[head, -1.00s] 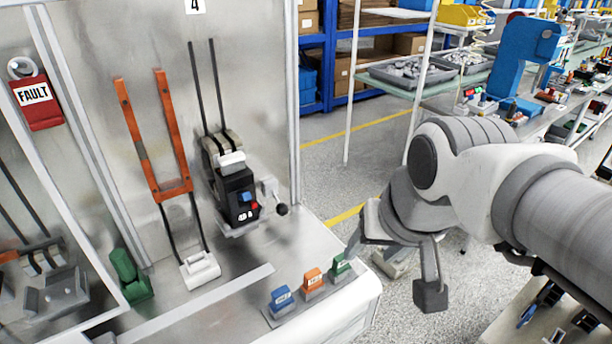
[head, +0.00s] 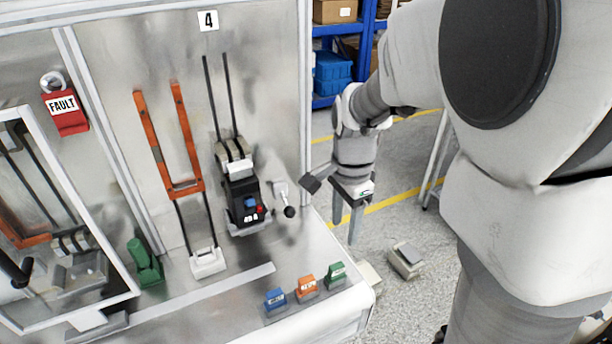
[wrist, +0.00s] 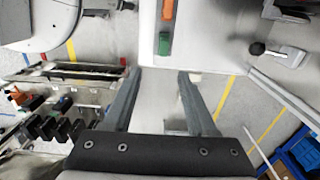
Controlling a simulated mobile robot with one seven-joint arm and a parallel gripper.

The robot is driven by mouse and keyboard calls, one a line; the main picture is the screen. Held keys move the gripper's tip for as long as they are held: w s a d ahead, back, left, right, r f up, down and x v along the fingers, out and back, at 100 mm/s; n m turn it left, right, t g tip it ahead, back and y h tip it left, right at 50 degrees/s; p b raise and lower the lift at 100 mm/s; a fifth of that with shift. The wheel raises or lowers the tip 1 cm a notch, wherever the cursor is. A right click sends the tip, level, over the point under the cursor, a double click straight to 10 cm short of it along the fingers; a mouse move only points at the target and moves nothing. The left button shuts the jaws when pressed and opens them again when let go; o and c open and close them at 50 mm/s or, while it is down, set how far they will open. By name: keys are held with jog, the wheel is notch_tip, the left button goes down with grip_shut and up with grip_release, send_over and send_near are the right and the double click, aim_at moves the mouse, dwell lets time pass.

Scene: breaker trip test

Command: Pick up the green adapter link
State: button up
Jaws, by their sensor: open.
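A small green block with a label, the green adapter link (head: 336,274), stands at the right end of a row of three on the cabinet's front ledge. It also shows in the wrist view (wrist: 164,43), just beyond my fingertips. My gripper (head: 346,228) is open and empty, pointing down beside the ledge's right corner, above and apart from the green link. In the wrist view my gripper (wrist: 162,76) has its two fingers spread, with nothing between them. An orange block (head: 307,286) and a blue block (head: 276,300) stand to the link's left.
A black breaker (head: 243,205) with a lever (head: 288,208) sits on the panel behind the ledge. A larger green piece (head: 145,265) and a white block (head: 207,262) stand farther left. A red FAULT tag (head: 65,112) hangs at left.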

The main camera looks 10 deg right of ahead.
aim_at(337, 266)
notch_tip(337, 266, down, 11)
jog(key=shift+r+b, duration=0.2)
jog(key=shift+b, duration=0.3)
jog(key=f, duration=0.5)
jog(key=shift+w+a, duration=0.2)
jog(key=shift+w, duration=0.15)
grip_shut()
